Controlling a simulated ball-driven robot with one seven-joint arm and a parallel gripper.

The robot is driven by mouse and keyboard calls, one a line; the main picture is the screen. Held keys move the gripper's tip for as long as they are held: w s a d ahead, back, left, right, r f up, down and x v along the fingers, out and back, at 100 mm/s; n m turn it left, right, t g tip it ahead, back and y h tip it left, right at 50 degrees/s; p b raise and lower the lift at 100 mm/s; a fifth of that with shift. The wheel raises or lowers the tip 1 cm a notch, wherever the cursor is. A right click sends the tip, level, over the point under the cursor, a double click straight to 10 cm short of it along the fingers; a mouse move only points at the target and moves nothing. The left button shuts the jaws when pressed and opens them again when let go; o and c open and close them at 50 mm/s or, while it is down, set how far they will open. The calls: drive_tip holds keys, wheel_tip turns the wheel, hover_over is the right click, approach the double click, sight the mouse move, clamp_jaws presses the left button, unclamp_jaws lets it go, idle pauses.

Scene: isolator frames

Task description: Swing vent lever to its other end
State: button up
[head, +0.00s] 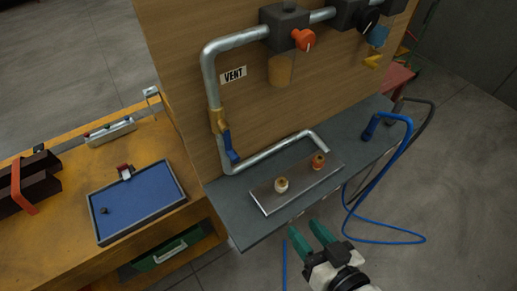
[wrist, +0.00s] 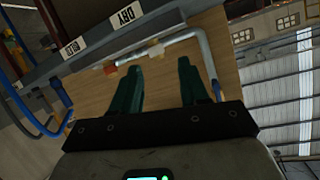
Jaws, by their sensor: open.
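The vent lever (head: 230,147) is a blue handle on a brass valve (head: 218,120) in the vertical grey pipe, below the VENT label (head: 233,75) on the wooden panel. It points downward along the pipe, tilted slightly right. My gripper (head: 308,232), with teal fingers, is at the bottom of the head view, in front of the grey shelf and well to the right of and below the lever. It is open and empty. In the wrist view its fingers (wrist: 160,70) stand apart with the panel behind them.
A metal plate (head: 268,200) with a white and an orange fitting lies on the grey shelf (head: 222,198) between gripper and panel. An orange knob (head: 304,39) sits higher up. A blue hose (head: 408,145) loops at right. A blue tray (head: 150,200) is on the left bench.

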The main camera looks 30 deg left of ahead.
sight(235, 155)
drive_tip(key=s+a+r+n+y+p, duration=0.1)
drive_tip(key=s+a+r+n+y, duration=0.1)
drive_tip(key=a+r+y, duration=0.5)
drive_tip(key=w+a+p, duration=0.1)
drive_tip(key=a, duration=0.3)
drive_tip(key=w+a+r+h+p, duration=0.1)
drive_tip(key=a, duration=0.3)
drive_tip(key=w+a+r+h+p, duration=0.1)
drive_tip(key=w+a, duration=0.1)
drive_tip(key=a, duration=0.2)
drive_tip(key=shift+r, duration=0.15)
clamp_jaws()
